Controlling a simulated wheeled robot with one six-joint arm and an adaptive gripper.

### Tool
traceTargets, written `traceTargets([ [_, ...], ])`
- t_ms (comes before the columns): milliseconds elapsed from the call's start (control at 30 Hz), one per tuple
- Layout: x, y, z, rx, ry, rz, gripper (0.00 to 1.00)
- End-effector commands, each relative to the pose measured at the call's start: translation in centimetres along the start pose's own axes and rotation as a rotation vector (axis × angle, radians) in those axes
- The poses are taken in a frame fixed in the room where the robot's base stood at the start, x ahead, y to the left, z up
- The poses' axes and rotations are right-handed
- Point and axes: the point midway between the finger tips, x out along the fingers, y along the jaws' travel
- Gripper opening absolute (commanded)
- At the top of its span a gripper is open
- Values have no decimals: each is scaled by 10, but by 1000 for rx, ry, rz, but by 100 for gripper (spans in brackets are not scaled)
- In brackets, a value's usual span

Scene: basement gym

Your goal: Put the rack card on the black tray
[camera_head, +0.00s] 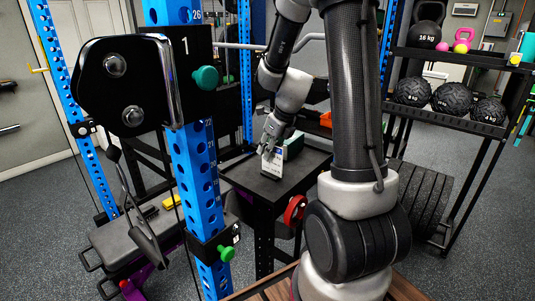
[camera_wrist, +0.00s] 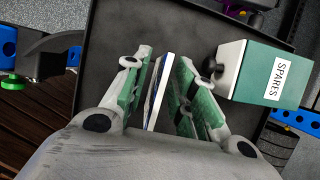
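The rack card (camera_head: 274,161), white with a blue part, stands upright on the dark top of a black stand. In the wrist view the card (camera_wrist: 157,92) shows nearly edge-on between the two fingers. My gripper (camera_head: 268,146) points down at the card from above. In the wrist view my gripper (camera_wrist: 164,85) has its green-padded fingers apart, one on each side of the card, with gaps beside it. I cannot make out a separate black tray; the dark rimmed surface (camera_wrist: 115,40) under the card could be it.
A green box labelled SPARES (camera_wrist: 262,72) sits close to the right finger; it also shows behind the card in the head view (camera_head: 294,146). An orange item (camera_head: 326,119) lies farther back. A blue rack post (camera_head: 199,180) stands left of the stand. The stand's front left (camera_head: 245,176) looks clear.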

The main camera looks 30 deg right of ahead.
Motion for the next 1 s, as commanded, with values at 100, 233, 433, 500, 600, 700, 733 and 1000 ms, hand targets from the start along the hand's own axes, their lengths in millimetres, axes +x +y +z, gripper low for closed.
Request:
traceTargets([
  [100,-29,0,1,-1,-5,-3,27],
  [233,-58,0,1,0,-4,-3,27],
  [433,-91,0,0,0,-1,-2,27],
  [500,-98,0,0,-3,-1,-2,27],
  [600,-108,6,-2,-70,0,-2,27],
  [700,-125,21,-8,-303,4,-5,27],
  [733,-132,28,-10,-408,6,-6,27],
  [1000,-199,95,-68,-1661,63,-17,27],
])
